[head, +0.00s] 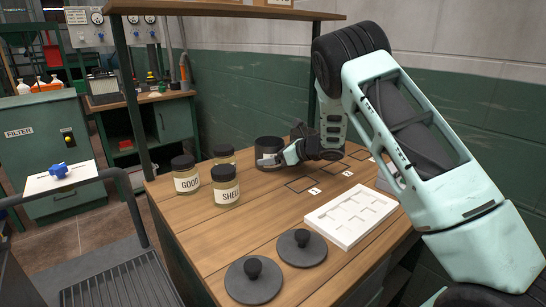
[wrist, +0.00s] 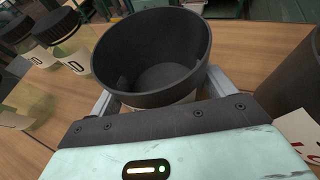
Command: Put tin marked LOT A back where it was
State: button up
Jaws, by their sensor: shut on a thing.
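A dark, open-topped tin (head: 268,145) is at the back of the wooden table, beside the jars. My gripper (head: 276,160) is shut on it. In the wrist view the tin (wrist: 150,55) sits between the two fingers and looks empty inside. I cannot read any LOT mark on it, and I cannot tell whether its base touches the table. Outlined squares (head: 300,184) with small marker cards (head: 315,191) lie on the table to the right, partly hidden by my arm.
Several jars stand left of the tin, including GOOD (head: 186,176) and SHED (head: 226,187). Two knobbed dark lids (head: 254,282) lie at the front. A white compartment tray (head: 345,222) lies right of centre. The shelf posts rise behind. Bare wood shows between jars and tray.

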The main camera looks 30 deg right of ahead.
jog(key=o, duration=1)
jog(key=shift+f, duration=0.1)
jog(key=shift+r+p, duration=0.3)
jog(key=shift+p, duration=0.1)
jog(key=b+v, duration=0.1)
jog(key=v, duration=1.1)
jog(key=shift+f, duration=0.15)
